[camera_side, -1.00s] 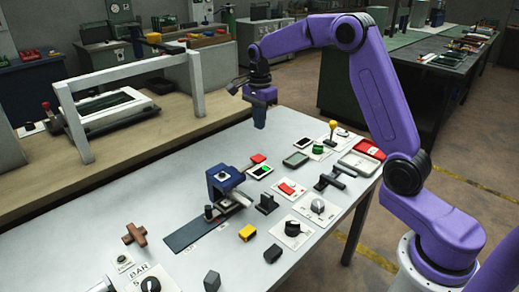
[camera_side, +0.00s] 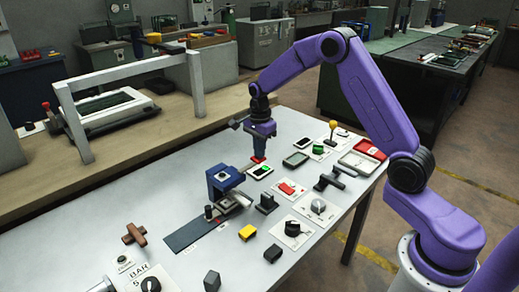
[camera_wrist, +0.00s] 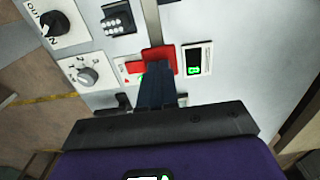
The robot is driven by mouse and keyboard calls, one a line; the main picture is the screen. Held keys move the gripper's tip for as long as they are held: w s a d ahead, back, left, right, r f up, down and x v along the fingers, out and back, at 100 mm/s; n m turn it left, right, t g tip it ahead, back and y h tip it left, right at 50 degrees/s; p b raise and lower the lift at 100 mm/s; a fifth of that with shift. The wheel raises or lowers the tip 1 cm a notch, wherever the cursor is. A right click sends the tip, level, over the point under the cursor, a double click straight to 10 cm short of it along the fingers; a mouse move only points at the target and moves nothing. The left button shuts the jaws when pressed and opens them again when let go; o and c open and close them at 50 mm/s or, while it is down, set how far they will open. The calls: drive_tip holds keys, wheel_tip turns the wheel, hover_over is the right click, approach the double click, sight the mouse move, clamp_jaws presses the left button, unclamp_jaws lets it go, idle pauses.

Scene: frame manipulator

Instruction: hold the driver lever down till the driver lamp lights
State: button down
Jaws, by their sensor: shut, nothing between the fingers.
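I cannot tell by label which control is the driver lever or which light is its lamp. My gripper (camera_side: 257,152) points down at the back of the bench. In the side view its tip meets a small red piece (camera_side: 258,159); whether it touches or presses it is unclear. In the wrist view my shut, empty fingers (camera_wrist: 158,68) overlap a red piece (camera_wrist: 160,53) and hide part of it. Beside it is a small display (camera_side: 260,171) lit green, with green digits in the wrist view (camera_wrist: 194,61).
A red rocker (camera_side: 288,188), a silver knob (camera_side: 318,206) and a black knob (camera_side: 292,228) stand on white plates nearby. A yellow-ball lever (camera_side: 333,125) and a green button (camera_side: 318,149) are to the right. A blue clamp-like fixture (camera_side: 224,180) stands left.

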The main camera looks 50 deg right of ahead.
drive_tip(key=shift+d+f+y, duration=0.25)
drive_tip(key=shift+f+y, duration=0.35)
drive_tip(key=shift+y, duration=0.1)
drive_tip(key=shift+d+f+y, duration=0.25)
drive_tip(key=shift+f+y, duration=0.35)
drive_tip(key=shift+y, duration=0.1)
drive_tip(key=shift+f, duration=0.4)
drive_tip(key=shift+d+f, duration=0.1)
drive_tip(key=shift+s+d+f, duration=0.1)
drive_tip(key=shift+s, duration=0.05)
drive_tip(key=v, duration=1.4)
drive_tip(key=shift+d+r, duration=0.2)
drive_tip(key=shift+d, duration=0.1)
drive_tip(key=shift+a, duration=0.1)
